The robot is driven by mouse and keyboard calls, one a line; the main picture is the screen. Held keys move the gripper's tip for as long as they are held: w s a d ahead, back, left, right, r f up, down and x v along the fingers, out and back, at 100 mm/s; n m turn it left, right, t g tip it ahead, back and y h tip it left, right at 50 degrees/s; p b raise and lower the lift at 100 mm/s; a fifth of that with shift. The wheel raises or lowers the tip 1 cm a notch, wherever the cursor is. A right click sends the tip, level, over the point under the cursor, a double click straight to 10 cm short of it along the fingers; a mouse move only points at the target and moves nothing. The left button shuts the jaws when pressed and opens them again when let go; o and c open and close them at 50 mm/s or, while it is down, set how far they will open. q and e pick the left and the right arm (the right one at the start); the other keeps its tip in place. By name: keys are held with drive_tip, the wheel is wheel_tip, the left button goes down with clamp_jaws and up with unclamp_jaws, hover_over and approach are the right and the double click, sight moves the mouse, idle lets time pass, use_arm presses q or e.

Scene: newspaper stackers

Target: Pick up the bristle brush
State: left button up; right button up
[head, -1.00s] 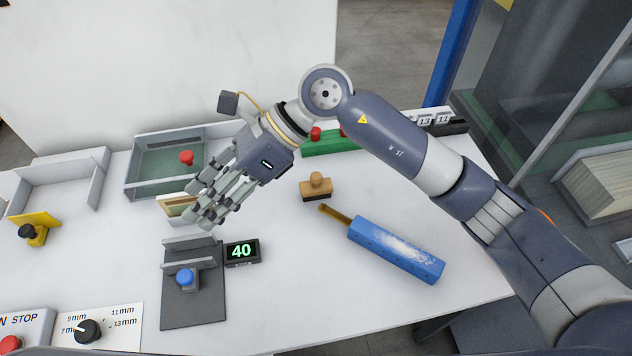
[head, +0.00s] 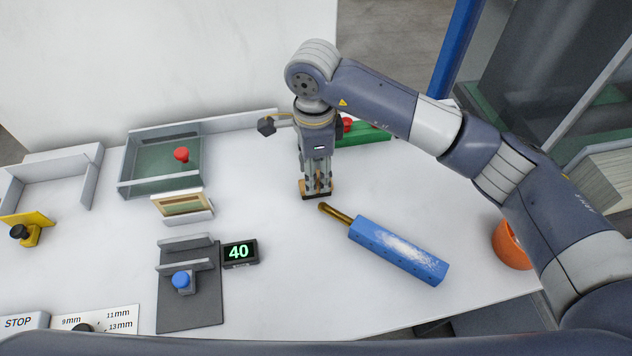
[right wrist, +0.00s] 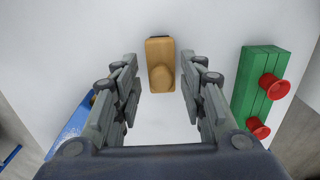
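A small tan wooden block with a rounded knob and a dark underside, which looks like the bristle brush (head: 304,188), stands on the white table. In the right wrist view the brush (right wrist: 160,52) lies between and just beyond the fingertips. My right gripper (head: 317,184) points down over the brush and partly hides it in the head view. In the right wrist view my right gripper (right wrist: 160,72) is open, with a finger on each side and a gap to the brush. My left gripper is not in view.
A blue block with a wooden handle (head: 400,250) lies close by at the right front. A green block with red knobs (head: 362,139) stands behind. A display reading 40 (head: 240,252), a dark plate (head: 190,312) and a green-floored tray (head: 160,190) are left. An orange round object (head: 510,245) is right.

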wheel_tip(320, 180, down, 4)
drive_tip(key=shift+w+d+f+p, duration=0.1)
drive_tip(key=shift+d+p, duration=0.05)
drive_tip(key=shift+p, duration=0.8)
drive_tip(key=shift+f, duration=0.3)
drive_tip(key=c, duration=0.9)
drive_tip(key=shift+r, duration=0.1)
